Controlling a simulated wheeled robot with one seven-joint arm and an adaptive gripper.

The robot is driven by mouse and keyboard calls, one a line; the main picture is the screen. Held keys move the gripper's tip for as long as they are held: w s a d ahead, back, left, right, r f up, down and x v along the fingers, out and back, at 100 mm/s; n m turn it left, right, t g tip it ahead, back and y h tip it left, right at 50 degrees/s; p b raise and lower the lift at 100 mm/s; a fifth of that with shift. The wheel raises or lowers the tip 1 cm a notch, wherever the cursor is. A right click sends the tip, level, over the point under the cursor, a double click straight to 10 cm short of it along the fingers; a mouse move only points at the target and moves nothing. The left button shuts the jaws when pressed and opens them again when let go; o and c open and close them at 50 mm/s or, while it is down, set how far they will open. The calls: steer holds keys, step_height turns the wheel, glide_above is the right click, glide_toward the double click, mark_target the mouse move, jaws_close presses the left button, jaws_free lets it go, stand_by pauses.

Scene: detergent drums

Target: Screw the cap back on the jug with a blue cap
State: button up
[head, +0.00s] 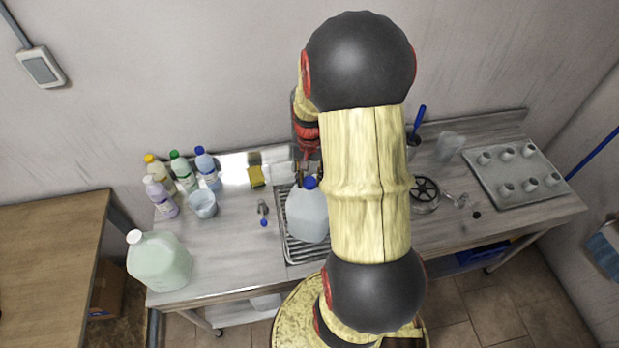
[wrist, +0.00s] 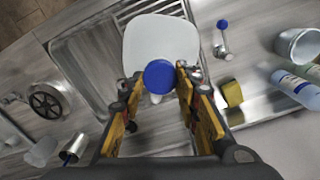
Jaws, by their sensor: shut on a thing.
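The jug with a blue cap is a pale, whitish jug (head: 307,217) standing on the ribbed drainer by the sink. It also shows in the wrist view (wrist: 160,40). Its blue cap (head: 309,183) is at the top of the jug, at the neck; in the wrist view the cap (wrist: 159,76) is between my fingertips. My gripper (wrist: 161,78) is shut on the blue cap from above. The neck under the cap is hidden, so I cannot tell how the cap sits on the thread. In the head view my arm hides part of my gripper.
A green jug with a white cap (head: 160,261) stands at the counter's left front. Several bottles (head: 207,169), a clear tub (head: 203,204) and a yellow sponge (head: 256,177) are at the back left. A blue-tipped tap (head: 263,211) is just left of the jug. A cup tray (head: 515,172) lies right.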

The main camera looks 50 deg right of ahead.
steer(key=shift+f+m, duration=0.1)
steer(key=shift+m, duration=0.3)
steer(key=m, duration=0.4)
steer(key=shift+s, duration=0.1)
steer(key=shift+m, duration=0.9)
steer(key=m, duration=0.3)
steer(key=shift+m, duration=0.4)
steer(key=o, duration=0.8)
steer(key=shift+m, duration=0.3)
steer(key=o, duration=0.5)
steer(key=o, duration=0.4)
